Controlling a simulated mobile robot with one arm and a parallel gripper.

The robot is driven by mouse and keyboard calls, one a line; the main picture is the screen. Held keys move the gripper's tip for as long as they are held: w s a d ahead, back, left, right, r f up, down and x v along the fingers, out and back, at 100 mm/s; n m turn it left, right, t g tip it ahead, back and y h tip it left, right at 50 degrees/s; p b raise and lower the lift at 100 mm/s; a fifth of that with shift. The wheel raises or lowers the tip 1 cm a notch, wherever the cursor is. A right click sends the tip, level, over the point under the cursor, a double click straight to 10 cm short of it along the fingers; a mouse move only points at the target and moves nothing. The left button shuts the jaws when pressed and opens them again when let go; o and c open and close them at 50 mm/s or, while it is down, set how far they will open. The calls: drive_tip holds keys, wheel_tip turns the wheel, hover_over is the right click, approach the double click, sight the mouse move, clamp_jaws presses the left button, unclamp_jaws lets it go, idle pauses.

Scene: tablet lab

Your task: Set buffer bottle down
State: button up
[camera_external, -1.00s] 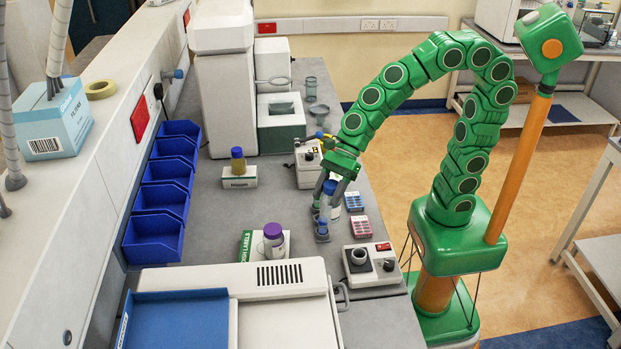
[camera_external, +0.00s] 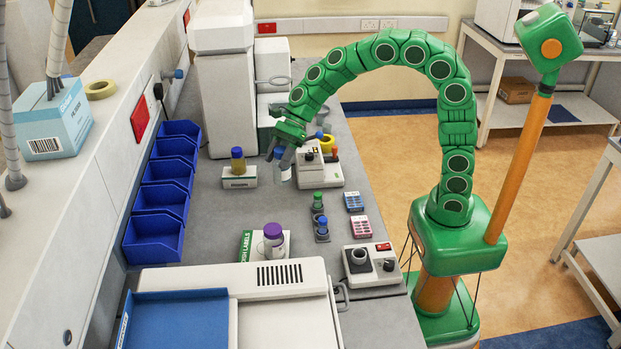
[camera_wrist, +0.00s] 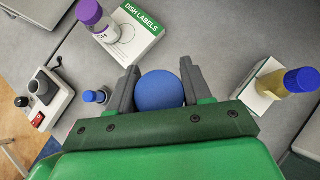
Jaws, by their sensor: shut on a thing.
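My gripper (camera_external: 279,156) is shut on a bottle (camera_external: 283,175) with a blue cap, taken to be the buffer bottle. In the wrist view its round blue cap (camera_wrist: 160,91) sits between the two dark fingers and hides the bottle body. In the external view the gripper is over the grey bench (camera_external: 215,218), left of a white device with knobs (camera_external: 319,169). The bottle looks upright; I cannot tell whether its base touches the bench.
A blue-capped bottle of yellow liquid (camera_external: 238,164) stands left of my gripper. A purple-capped bottle (camera_external: 273,238) stands by the dish labels box (camera_external: 246,247). Small green-capped (camera_external: 318,200) and blue-capped (camera_external: 322,228) vials stand to the right. Bench between them is clear.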

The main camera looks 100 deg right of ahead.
drive_tip(key=w+d+f, duration=0.1)
drive_tip(key=d, duration=0.6)
wheel_tip(320, 180, down, 10)
drive_tip(key=shift+d+f, duration=0.2)
drive_tip(key=shift+f, duration=0.15)
drive_tip(key=o, duration=1.3)
